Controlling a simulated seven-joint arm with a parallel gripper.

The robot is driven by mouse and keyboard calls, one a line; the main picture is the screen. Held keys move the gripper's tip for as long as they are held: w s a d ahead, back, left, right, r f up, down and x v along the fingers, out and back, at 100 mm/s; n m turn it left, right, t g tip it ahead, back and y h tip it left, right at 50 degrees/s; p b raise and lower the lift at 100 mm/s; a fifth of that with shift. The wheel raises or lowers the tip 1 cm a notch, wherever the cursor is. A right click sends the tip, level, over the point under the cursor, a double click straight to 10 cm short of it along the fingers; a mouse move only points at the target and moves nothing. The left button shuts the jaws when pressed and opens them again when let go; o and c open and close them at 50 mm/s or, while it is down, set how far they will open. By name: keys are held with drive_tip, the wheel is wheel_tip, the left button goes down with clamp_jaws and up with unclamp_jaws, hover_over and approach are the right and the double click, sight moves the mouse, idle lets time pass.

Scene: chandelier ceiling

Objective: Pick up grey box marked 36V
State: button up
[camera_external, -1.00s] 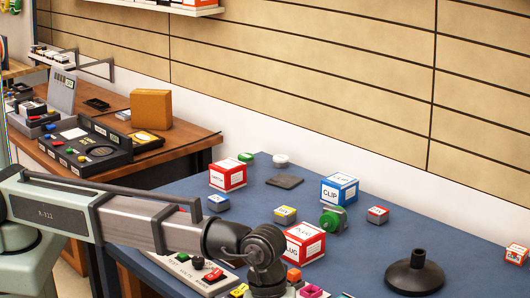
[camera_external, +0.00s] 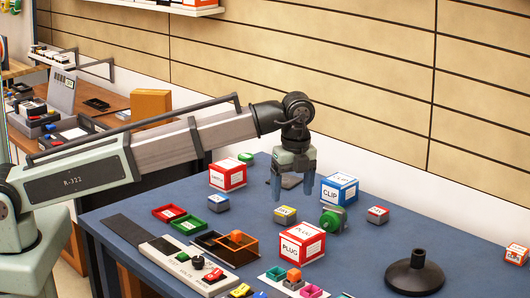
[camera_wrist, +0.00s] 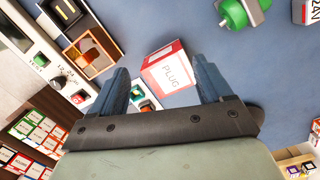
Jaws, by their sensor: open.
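Three small grey boxes stand on the blue table: one with a blue top (camera_external: 218,202), one with a yellow top (camera_external: 285,214), one with a red top (camera_external: 377,214). Their marks are too small to read in the external view. In the wrist view, a grey box at the top right edge (camera_wrist: 308,12) reads what looks like 24V; I cannot make out a 36V mark. My gripper (camera_external: 293,194) is open and empty, pointing down above the table, and appears close to the yellow-topped box. In the wrist view its fingers (camera_wrist: 161,66) straddle the PLUG box in the picture.
A red PLUG box (camera_external: 302,243), a green cylinder part (camera_external: 333,219), a blue CLIP box (camera_external: 339,189) and another red box (camera_external: 228,176) stand nearby. A control panel (camera_external: 188,265) and open trays (camera_external: 226,248) lie at the front left. A black stand (camera_external: 413,275) is at right.

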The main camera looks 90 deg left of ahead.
sight(287, 211)
drive_tip(key=a+n, duration=0.5)
drive_tip(key=a, duration=0.9)
drive_tip(key=shift+t+h, duration=0.3)
drive_tip(key=shift+h, duration=0.1)
drive_tip(key=f, duration=0.8)
drive_tip(key=shift+s+d+f, duration=0.2)
drive_tip(key=shift+s+f, duration=0.15)
drive_tip(key=shift+f, duration=1.15)
drive_tip(key=shift+s+f, duration=0.15)
drive_tip(key=shift+f, duration=1.15)
drive_tip(key=c, duration=1.1)
